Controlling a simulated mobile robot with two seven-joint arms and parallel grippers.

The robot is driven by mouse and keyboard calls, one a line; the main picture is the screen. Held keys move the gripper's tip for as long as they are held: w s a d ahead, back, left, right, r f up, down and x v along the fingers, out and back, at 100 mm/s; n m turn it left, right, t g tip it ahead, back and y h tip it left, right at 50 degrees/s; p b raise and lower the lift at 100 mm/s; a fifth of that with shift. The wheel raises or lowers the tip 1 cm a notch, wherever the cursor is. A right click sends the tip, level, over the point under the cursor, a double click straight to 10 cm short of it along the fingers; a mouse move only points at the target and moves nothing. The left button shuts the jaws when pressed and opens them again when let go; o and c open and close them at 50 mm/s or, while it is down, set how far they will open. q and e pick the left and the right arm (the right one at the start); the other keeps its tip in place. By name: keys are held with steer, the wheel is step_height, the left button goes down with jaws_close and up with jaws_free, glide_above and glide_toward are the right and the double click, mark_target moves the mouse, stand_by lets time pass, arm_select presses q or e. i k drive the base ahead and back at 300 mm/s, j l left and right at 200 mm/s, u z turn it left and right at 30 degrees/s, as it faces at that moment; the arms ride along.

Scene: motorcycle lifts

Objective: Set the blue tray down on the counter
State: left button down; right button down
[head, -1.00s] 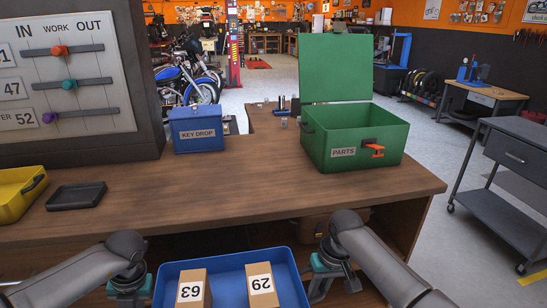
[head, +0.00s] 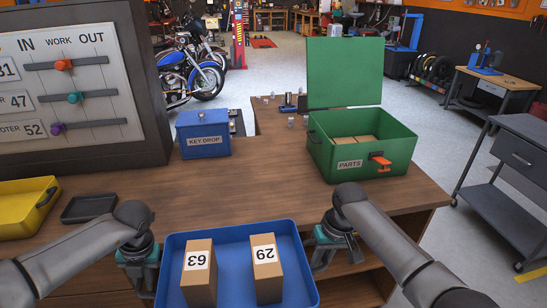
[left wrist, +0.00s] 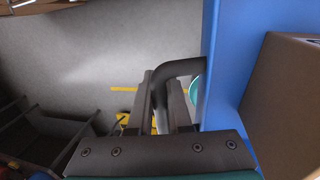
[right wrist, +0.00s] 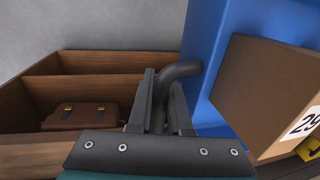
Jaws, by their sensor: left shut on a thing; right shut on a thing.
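The blue tray (head: 233,268) is at the bottom middle of the head view, carrying two brown boxes, labelled 63 (head: 198,270) and 29 (head: 266,268). My left gripper (head: 148,264) is shut on the tray's left dark handle (left wrist: 176,72). My right gripper (head: 322,252) is shut on its right handle (right wrist: 182,72). The wooden counter (head: 270,190) lies beyond the tray, whose far rim overlaps the counter's near side in the head view. Floor shows below the left handle and open shelving below the right, so the tray is held up off the surface.
On the counter stand a blue KEY DROP box (head: 203,140), an open green PARTS box (head: 362,155), a yellow bin (head: 25,212) and a small black tray (head: 90,207). A board (head: 75,85) stands at left. The counter's middle is clear. A grey cart (head: 515,165) stands right.

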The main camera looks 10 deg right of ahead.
mark_target(235, 193)
steer(key=i, duration=1.3)
